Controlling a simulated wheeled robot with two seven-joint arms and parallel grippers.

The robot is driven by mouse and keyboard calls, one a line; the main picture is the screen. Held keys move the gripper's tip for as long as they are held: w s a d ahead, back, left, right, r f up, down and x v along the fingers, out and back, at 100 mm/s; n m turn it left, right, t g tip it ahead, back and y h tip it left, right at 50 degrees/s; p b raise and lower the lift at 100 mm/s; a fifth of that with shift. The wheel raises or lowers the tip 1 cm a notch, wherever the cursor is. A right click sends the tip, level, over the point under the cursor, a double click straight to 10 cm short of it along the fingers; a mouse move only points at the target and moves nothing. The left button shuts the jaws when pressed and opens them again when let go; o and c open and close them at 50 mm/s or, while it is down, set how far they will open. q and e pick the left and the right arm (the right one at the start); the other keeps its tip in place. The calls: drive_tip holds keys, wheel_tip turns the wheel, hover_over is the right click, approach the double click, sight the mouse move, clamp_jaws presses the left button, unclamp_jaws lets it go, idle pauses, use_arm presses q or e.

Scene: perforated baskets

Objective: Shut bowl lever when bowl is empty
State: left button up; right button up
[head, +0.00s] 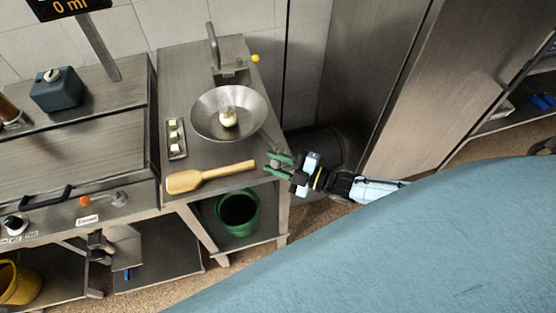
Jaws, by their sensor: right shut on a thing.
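A wide metal bowl (205,117) sits on the steel counter. A pale rounded lump (229,118) lies in it, with faint steam above, so the bowl is not empty. Behind the bowl stands a metal fixture with an upright bar (213,42) and a yellow knob (255,58) at its right; I cannot tell which is the bowl lever. My right gripper (276,163), with green fingers, is at the counter's right front edge, in front of and right of the bowl. It is shut on a small grey thing (276,159), partly hidden. My left gripper is not in view.
A wooden spatula (186,181) lies along the counter's front, its handle end close to my right gripper. A small tray (177,153) with pale cubes is left of the bowl. A green bucket (238,213) stands on the shelf below. A griddle (80,151) adjoins on the left.

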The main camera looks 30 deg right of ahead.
drive_tip(key=shift+w+a+m+t+h+p, duration=0.15)
drive_tip(key=shift+a+m+t+h+p, duration=0.2)
drive_tip(key=shift+m+t+h+p, duration=0.45)
drive_tip(key=m+h, duration=0.1)
drive_tip(key=t+h, duration=0.1)
drive_tip(key=w+m+h+p, duration=0.1)
drive_tip(key=shift+a+m+h, duration=0.3)
drive_tip(key=shift+a+h, duration=0.05)
drive_tip(key=shift+h, duration=0.05)
drive_tip(key=m+h, duration=0.1)
drive_tip(key=m+t+h, duration=0.1)
drive_tip(key=h, duration=0.1)
drive_tip(key=shift+w+a+f, duration=0.1)
drive_tip(key=shift+w+a, duration=0.1)
drive_tip(key=shift+w, duration=0.2)
drive_tip(key=shift+w+m+h, duration=0.35)
drive_tip(key=shift+m+h, duration=0.35)
drive_tip(key=shift+h, duration=0.6)
drive_tip(key=o, duration=0.8)
drive_tip(key=shift+o, duration=0.6)
drive_tip(key=shift+f, duration=0.1)
